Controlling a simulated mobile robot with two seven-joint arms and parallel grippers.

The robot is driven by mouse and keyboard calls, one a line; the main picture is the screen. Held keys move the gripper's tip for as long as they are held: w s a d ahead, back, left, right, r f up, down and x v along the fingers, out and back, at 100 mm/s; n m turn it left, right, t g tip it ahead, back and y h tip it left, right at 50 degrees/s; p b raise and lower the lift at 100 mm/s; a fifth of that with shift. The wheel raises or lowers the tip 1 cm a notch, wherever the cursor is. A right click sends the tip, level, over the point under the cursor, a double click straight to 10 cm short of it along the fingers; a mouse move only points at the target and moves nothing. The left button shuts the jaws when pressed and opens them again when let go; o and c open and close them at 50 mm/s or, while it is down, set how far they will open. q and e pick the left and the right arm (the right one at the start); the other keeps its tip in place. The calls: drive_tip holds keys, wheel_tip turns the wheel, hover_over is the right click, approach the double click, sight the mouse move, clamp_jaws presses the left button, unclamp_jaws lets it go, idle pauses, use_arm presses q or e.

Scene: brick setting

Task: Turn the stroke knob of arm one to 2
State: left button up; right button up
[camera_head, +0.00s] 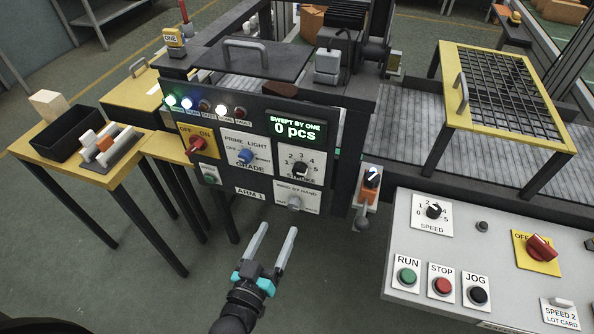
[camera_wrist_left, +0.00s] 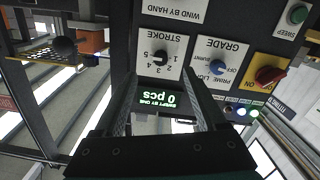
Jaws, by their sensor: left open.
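The stroke knob (camera_head: 300,170) is a black knob on a white plate with numbers around it, on the dark panel marked ARM 1. In the left wrist view, where the panel appears upside down, the stroke knob (camera_wrist_left: 161,57) shows beyond the fingertips. I cannot tell for sure which number its pointer marks. My left gripper (camera_head: 277,231) is open and empty, in front of and below the panel, apart from the knob. In the wrist view the open fingers (camera_wrist_left: 166,82) frame the green counter display. My right gripper is not in view.
Beside the stroke plate are the blue grade knob (camera_head: 246,156), the red off/on switch (camera_head: 196,145) and the grey wind-by-hand knob (camera_head: 294,203). A grey console (camera_head: 405,245) with a speed knob (camera_head: 434,211) stands at right. Open floor lies below the panel.

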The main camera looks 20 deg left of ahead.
use_arm(q)
drive_tip(key=r, duration=0.2)
approach(298, 174)
drive_tip(key=shift+n+t+y, duration=0.3)
drive_tip(key=w, duration=0.3)
drive_tip(key=w+b, duration=0.1)
drive_tip(key=w, duration=0.4)
drive_tip(key=shift+w+d+f+b, duration=0.15)
drive_tip(key=shift+w+d+b, duration=0.15)
drive_tip(key=shift+w, duration=0.05)
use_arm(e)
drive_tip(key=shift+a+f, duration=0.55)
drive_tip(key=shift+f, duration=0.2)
use_arm(q)
clamp_jaws()
